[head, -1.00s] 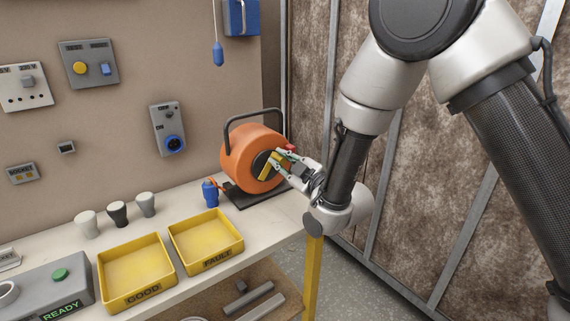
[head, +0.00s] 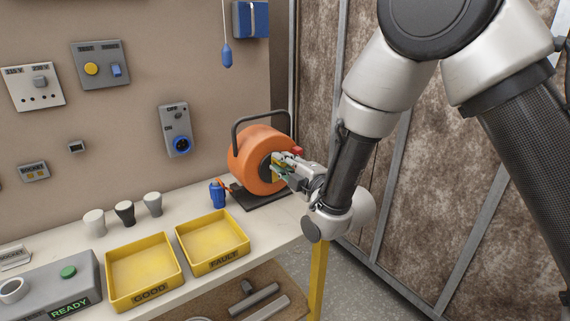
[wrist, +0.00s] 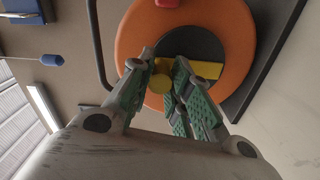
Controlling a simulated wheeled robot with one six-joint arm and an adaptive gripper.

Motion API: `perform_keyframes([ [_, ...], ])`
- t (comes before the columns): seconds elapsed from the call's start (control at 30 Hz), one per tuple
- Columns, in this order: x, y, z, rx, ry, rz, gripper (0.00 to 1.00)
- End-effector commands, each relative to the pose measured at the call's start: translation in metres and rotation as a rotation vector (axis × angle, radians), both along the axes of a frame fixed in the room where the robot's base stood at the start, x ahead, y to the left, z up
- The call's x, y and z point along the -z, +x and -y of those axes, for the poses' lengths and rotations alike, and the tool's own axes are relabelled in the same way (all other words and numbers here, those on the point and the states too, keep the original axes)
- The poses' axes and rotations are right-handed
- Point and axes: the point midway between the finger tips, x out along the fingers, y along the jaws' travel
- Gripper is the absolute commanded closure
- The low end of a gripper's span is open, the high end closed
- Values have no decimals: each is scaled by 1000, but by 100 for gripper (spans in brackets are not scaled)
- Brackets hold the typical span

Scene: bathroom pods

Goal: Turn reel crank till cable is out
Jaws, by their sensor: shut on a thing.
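The orange cable reel (head: 252,160) stands upright in a dark frame with a handle on the bench. In the wrist view the reel's orange face (wrist: 230,35) surrounds a dark hub, with a yellow crank arm (wrist: 207,70) across it. My gripper (head: 281,165) is at the reel's face; in the wrist view the gripper (wrist: 160,85) has its green-padded fingers closed on the yellow crank knob (wrist: 160,82). A blue plug (head: 217,193) stands beside the reel on the bench, with a short orange cable end running toward the reel.
Yellow trays marked GOOD (head: 143,277) and FAULT (head: 212,240) lie on the bench left of the reel, with several small cups (head: 125,212) behind. A blue pull cord (head: 227,56) hangs above.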

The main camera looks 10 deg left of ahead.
Motion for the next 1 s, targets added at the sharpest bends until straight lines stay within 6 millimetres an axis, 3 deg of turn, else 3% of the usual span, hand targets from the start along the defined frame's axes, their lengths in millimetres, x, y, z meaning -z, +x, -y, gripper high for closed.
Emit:
perform_keyframes([
  [0.47, 0, -2, -2, -4, -14, 14, 100],
  [0.5, 0, -2, -2, -4, -14, 14, 79],
  [0.6, 0, -2, -2, -5, -13, 14, 61],
  [0.77, 0, -5, 1, -5, -13, 14, 58],
  [1.0, 1, -29, 32, -3, -14, 12, 58],
])
